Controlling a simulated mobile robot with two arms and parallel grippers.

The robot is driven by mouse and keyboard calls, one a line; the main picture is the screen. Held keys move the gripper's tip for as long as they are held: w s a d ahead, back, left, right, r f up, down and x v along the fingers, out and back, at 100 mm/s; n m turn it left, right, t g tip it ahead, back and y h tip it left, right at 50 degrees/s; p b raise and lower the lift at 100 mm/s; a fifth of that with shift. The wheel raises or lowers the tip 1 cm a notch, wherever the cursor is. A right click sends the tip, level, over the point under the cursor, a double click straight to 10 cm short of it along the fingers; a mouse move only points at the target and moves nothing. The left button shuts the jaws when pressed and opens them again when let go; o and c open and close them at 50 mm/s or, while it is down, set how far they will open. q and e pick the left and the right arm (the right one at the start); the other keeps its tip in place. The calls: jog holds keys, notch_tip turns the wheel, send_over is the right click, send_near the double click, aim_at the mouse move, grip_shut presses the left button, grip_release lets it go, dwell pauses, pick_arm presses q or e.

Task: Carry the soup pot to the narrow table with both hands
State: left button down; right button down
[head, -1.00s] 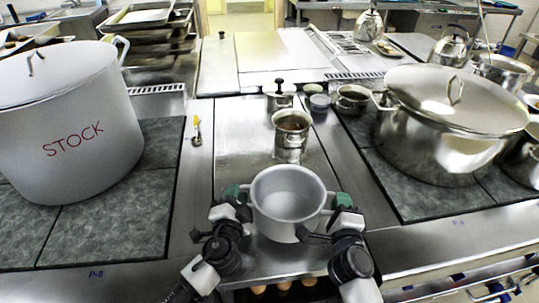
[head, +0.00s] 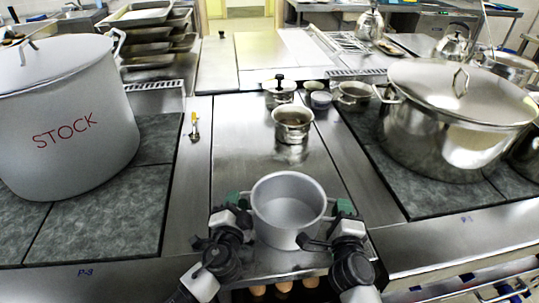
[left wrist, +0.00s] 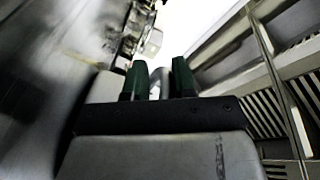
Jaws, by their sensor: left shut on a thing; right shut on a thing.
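The soup pot (head: 288,228) is an open grey metal pot, upright and empty-looking, low in the middle of the head view. My left gripper (head: 240,200) is shut on its left handle and my right gripper (head: 336,208) on its right side, where the handle is mostly hidden. The green fingertips of my left gripper (left wrist: 157,80) also show in the left wrist view, close together with a pale piece between them. I cannot tell from the picture whether the pot touches the steel counter (head: 235,140). No narrow table can be made out with certainty.
A large stock pot (head: 65,125) stands at the left and a lidded steel pot (head: 450,120) at the right. A small steel pot (head: 293,125) stands behind the soup pot. Several brown round things (head: 283,287) show below the counter's front edge.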

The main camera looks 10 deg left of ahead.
pick_arm(q)
jog(key=c, duration=1.1)
grip_release()
jog(key=shift+c, duration=0.2)
pick_arm(e)
jog(key=c, duration=1.3)
grip_release()
jog(key=shift+c, duration=0.2)
pick_arm(q)
jog(key=shift+o, duration=1.2)
pick_arm(e)
jog(key=shift+o, duration=1.2)
pick_arm(q)
jog(key=s, duration=1.2)
pick_arm(e)
jog(key=o, duration=0.8)
